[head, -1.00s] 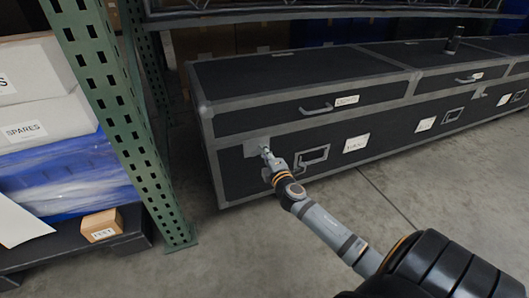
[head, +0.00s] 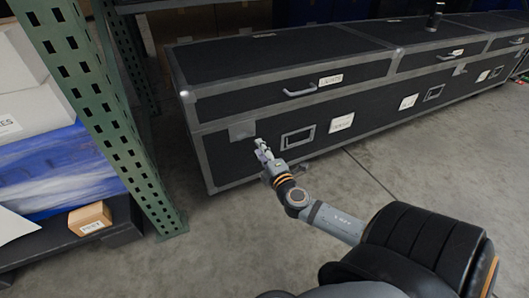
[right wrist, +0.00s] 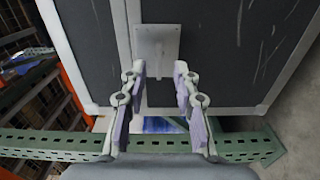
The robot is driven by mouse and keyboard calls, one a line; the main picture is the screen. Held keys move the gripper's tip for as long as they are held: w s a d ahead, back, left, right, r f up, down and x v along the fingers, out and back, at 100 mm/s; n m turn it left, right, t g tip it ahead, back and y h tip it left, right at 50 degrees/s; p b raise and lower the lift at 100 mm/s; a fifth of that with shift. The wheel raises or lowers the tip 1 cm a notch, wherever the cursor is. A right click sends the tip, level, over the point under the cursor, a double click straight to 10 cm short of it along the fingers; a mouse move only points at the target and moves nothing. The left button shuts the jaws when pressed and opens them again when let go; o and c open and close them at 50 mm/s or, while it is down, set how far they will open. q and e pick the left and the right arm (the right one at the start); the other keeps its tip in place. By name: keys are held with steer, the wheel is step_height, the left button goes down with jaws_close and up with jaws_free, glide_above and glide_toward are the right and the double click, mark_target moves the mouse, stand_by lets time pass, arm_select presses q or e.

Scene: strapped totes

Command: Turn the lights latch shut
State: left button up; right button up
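The black case (head: 225,165) with grey metal edges stands on the floor, its lid down. A square grey latch plate (head: 242,130) is at the left end of its front, just under the lid seam. The plate also shows in the right wrist view (right wrist: 158,38), with a small narrow piece near its lower middle. My right gripper (head: 261,149) is in front of the case, just right of and below the plate. In the right wrist view its fingers (right wrist: 157,75) are apart with nothing between them, and the plate is beyond their tips. My left gripper is not in view.
A green rack post (head: 110,110) stands left of the case, beside a shelf with a small cardboard box (head: 90,218). The case front has a recessed handle (head: 298,137) and white labels too small to read surely. A dark cylinder (head: 435,18) stands on top. Floor is clear in front.

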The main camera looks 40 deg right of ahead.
steer(key=v, duration=0.3)
steer(key=shift+s+a, duration=0.1)
steer(key=shift+s, duration=0.1)
